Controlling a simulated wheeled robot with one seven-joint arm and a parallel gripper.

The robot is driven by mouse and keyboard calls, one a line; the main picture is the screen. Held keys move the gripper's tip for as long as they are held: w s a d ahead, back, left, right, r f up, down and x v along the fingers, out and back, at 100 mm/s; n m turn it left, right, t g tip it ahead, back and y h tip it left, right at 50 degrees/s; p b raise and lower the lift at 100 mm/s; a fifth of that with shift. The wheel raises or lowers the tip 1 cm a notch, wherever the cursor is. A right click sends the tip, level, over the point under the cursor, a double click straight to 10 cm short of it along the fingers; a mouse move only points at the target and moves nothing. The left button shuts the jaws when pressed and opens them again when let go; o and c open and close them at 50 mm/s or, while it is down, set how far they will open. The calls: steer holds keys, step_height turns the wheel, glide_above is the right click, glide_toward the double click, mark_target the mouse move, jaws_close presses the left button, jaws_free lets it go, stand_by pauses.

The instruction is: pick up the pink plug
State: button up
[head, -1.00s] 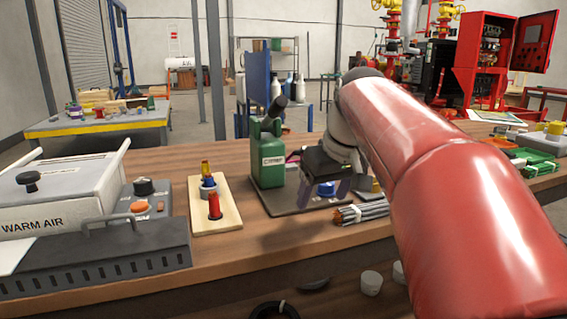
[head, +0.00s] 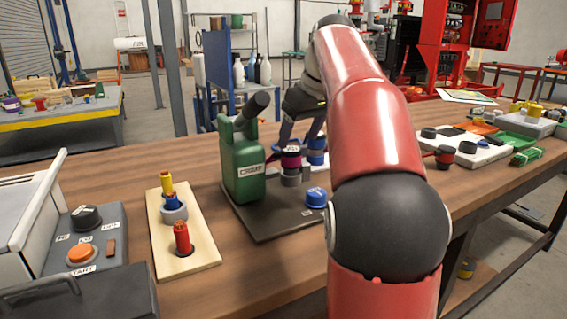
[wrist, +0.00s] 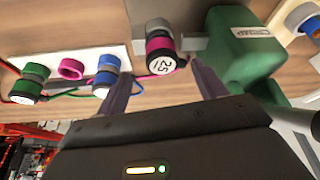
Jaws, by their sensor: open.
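In the wrist view the pink plug (wrist: 160,46) shows a round end marked "25" and a grey collar. My gripper (head: 296,143) is open just above and behind it in the head view. In the wrist view my gripper (wrist: 163,72) has one finger on each side of the plug, with gaps showing. It holds nothing. My arm covers part of the area to the right.
A blue cap (head: 316,197) sits in front on the dark plate (head: 270,224). A blue plug (wrist: 106,74), a pink ring (wrist: 71,68) and a green plug (wrist: 29,83) are nearby.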

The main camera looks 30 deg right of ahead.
mark_target(293, 150)
steer(key=b+x, duration=0.1)
steer(key=x, duration=0.6)
steer(key=shift+w+a+f, duration=0.1)
steer(key=shift+a+f, duration=0.1)
steer(key=c, duration=1.3)
steer(key=shift+r, duration=0.1)
step_height(293, 150, up, 8)
steer(key=shift+p, duration=0.9)
steer(key=shift+r, duration=0.95)
